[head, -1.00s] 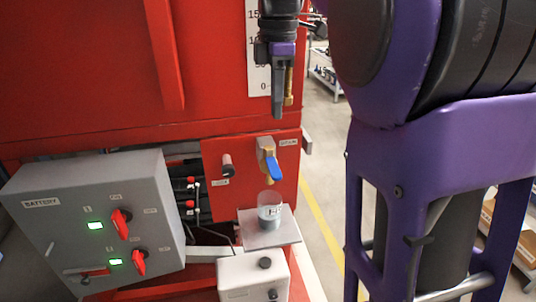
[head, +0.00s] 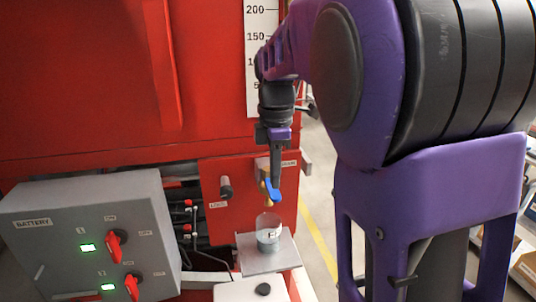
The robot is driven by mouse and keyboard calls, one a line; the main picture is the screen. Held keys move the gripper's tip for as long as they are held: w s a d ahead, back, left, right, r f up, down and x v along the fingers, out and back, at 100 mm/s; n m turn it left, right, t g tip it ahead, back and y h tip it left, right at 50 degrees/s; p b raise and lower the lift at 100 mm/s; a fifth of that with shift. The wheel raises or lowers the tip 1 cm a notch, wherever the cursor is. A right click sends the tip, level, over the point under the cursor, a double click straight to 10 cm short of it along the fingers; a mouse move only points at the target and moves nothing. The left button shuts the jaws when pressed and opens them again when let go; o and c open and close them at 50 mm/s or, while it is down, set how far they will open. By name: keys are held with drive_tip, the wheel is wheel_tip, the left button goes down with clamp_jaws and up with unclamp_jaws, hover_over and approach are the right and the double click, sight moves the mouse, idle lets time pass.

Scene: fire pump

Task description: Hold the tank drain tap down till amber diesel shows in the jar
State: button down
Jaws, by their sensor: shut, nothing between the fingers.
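The drain tap with its blue lever (head: 272,191) is on the red panel, and my gripper partly covers its brass body. The lever slants downward over the jar. My gripper (head: 276,188) is shut and points down, its fingertips overlapping the tap lever in the picture; I cannot tell whether they touch it. The clear jar (head: 268,229) stands upright on a small metal shelf (head: 279,255) below the tap. The jar has a grey lower part and a small label; no amber colour shows in it.
The grey battery box (head: 75,245) with red switches (head: 114,247) and green lights stands at the left. A black-handled knob (head: 225,187) is on the panel left of the tap. A white box (head: 250,290) sits in front of the shelf.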

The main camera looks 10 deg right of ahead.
sight(275, 197)
drive_tip(key=shift+f, duration=1.1)
drive_tip(key=f+t+b, duration=0.1)
drive_tip(key=b, duration=0.2)
drive_tip(key=s+f+t+b, duration=0.1)
drive_tip(key=t+b, duration=0.1)
drive_tip(key=b, duration=0.2)
drive_tip(key=shift+f, duration=0.4)
drive_tip(key=shift+w, duration=0.1)
drive_tip(key=shift+r, duration=0.1)
drive_tip(key=shift+r+p, duration=0.75)
drive_tip(key=shift+r, duration=0.05)
